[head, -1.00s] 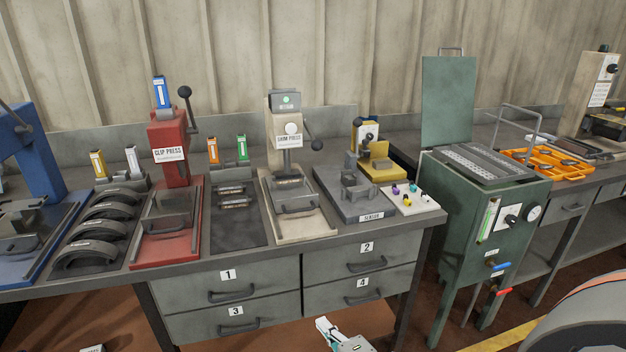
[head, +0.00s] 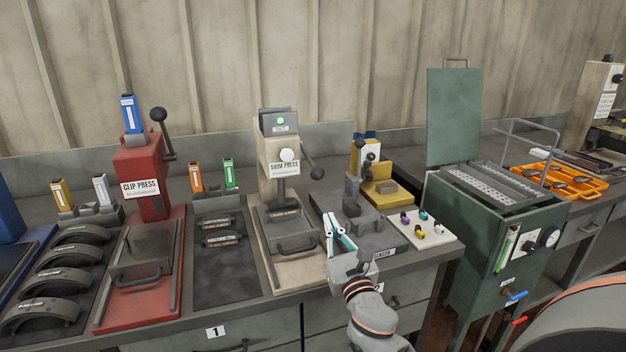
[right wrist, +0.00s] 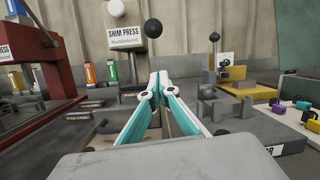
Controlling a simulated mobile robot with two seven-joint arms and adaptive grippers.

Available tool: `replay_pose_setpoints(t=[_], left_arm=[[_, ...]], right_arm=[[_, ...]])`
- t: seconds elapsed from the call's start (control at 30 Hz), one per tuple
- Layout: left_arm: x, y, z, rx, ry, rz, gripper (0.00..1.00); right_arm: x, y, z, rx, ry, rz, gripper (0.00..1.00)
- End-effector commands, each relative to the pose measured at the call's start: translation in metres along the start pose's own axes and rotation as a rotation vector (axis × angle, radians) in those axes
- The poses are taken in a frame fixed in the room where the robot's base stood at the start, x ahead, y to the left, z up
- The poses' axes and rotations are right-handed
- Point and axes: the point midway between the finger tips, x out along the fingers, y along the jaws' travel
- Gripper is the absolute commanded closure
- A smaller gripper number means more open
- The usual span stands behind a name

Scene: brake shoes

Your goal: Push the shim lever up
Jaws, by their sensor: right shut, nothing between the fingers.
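The beige shim press (head: 274,160) stands at mid-bench, with a sign reading SHIM PRESS. Its lever ends in a black ball knob (head: 316,174) on its right side, angled downward. In the right wrist view the black knob (right wrist: 153,28) shows ahead of and above my fingers, apart from them. My right gripper (head: 336,224) is over the bench, in front of the grey sensor fixture and below and to the right of the knob. In the right wrist view its teal and white fingers (right wrist: 159,78) are shut with nothing between them. My left gripper is out of view.
The grey sensor fixture (head: 385,241) lies right beside my right gripper, with a white board (head: 432,234) of small coloured parts beyond. The shim press drawer handle (head: 296,245) juts out at the left. The red clip press (head: 140,180) stands further left.

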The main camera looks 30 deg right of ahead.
Motion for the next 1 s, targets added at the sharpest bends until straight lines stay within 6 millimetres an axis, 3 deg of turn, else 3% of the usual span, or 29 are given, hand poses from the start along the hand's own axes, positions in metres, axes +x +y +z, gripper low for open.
replay_pose_setpoints(t=[0.3, 0.57, 0.77, 1.0], left_arm=[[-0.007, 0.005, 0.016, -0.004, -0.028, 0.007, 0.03], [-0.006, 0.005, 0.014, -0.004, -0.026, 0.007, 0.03], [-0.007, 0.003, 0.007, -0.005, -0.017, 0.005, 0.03], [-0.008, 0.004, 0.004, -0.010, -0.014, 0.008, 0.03]], right_arm=[[0.000, 0.000, 0.001, -0.005, -0.001, -0.001, 1.00], [0.004, 0.000, 0.001, -0.004, -0.001, -0.001, 1.00], [0.029, -0.001, 0.004, -0.003, -0.005, -0.001, 1.00], [0.074, 0.000, 0.003, -0.003, -0.004, -0.001, 1.00]])
